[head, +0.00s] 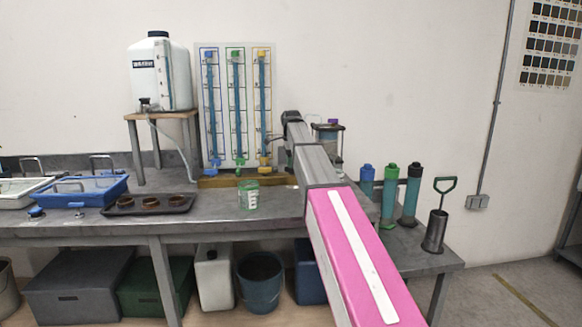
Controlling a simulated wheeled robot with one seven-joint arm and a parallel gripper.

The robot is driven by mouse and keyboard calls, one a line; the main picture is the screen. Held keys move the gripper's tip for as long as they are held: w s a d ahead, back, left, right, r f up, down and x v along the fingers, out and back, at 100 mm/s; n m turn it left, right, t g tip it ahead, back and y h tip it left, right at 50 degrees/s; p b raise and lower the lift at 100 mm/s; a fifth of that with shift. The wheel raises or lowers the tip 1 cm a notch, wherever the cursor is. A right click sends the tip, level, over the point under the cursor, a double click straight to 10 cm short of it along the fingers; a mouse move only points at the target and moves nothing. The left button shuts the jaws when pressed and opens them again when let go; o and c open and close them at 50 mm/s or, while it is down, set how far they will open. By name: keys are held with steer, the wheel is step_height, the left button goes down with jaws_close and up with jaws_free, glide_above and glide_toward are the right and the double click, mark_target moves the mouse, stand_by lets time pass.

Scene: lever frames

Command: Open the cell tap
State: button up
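A clear cylindrical cell (328,136) with a dark top plate and a purple piece on it stands at the back of the bench. My arm hides its left and lower parts. I cannot make out a tap on it. My arm reaches in from the bottom right, and its dark wrist ends just left of the cell. My gripper (274,138) seems to be the small thin shape left of the wrist, in front of the tube board's right edge. It is too small to tell open from shut, and no contact is visible.
A board with blue, green and yellow tubes (222,90) stands behind. A white tank (160,74) sits on a stand at left. A green-marked beaker (248,196) stands on the bench. Several capped cylinders (389,195) and a green-handled tool (435,230) are at right.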

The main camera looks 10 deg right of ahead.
steer(key=shift+f, duration=0.9)
jaws_close()
